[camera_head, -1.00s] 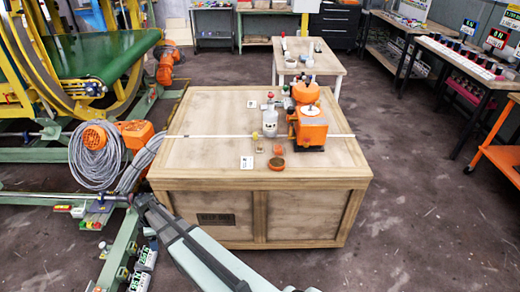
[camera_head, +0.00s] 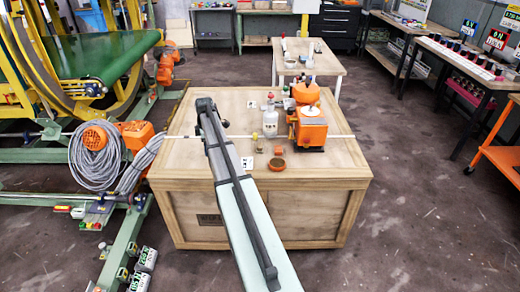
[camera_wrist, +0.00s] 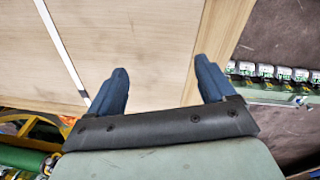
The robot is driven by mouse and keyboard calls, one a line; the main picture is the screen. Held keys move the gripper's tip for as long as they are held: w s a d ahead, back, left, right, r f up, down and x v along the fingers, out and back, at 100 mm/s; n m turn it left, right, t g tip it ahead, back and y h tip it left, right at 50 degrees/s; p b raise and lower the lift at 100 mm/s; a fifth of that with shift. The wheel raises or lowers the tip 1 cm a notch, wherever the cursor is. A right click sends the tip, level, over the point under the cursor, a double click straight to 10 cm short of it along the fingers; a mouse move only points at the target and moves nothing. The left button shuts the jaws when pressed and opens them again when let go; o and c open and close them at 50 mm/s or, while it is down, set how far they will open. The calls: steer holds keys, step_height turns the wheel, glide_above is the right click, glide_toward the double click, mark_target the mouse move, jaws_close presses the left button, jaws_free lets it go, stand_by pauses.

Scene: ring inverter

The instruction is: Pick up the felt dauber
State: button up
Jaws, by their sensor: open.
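I cannot tell for sure which item is the felt dauber. Small items stand on the wooden crate's top in the head view: a white bottle (camera_head: 270,123), a small yellowish piece (camera_head: 259,149), a round brown dish (camera_head: 277,164) and a small red-topped item (camera_head: 270,97). My gripper (camera_head: 204,103) is over the crate's left part, left of these items and apart from them. In the wrist view my gripper (camera_wrist: 160,75) is open, with nothing between its two dark blue fingers.
The wooden crate (camera_head: 345,165) has a white strip across its top. An orange machine (camera_head: 308,127) stands right of the bottle. A white card (camera_head: 247,162) lies beside my arm. Grey cable coils (camera_head: 95,160) hang at the left. The crate's right side is clear.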

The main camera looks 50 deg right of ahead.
mark_target(260, 145)
steer(key=s+d+r+m+g, duration=0.1)
steer(key=s+d+r+m, duration=0.15)
steer(key=s+d, duration=0.6)
steer(key=s+d+r+m, duration=0.1)
steer(key=s+d+r, duration=0.25)
steer(key=d, duration=0.95)
steer(key=f, duration=1.3)
steer(key=shift+w+d, duration=0.3)
steer(key=shift+w, duration=0.1)
steer(key=c, duration=1.1)
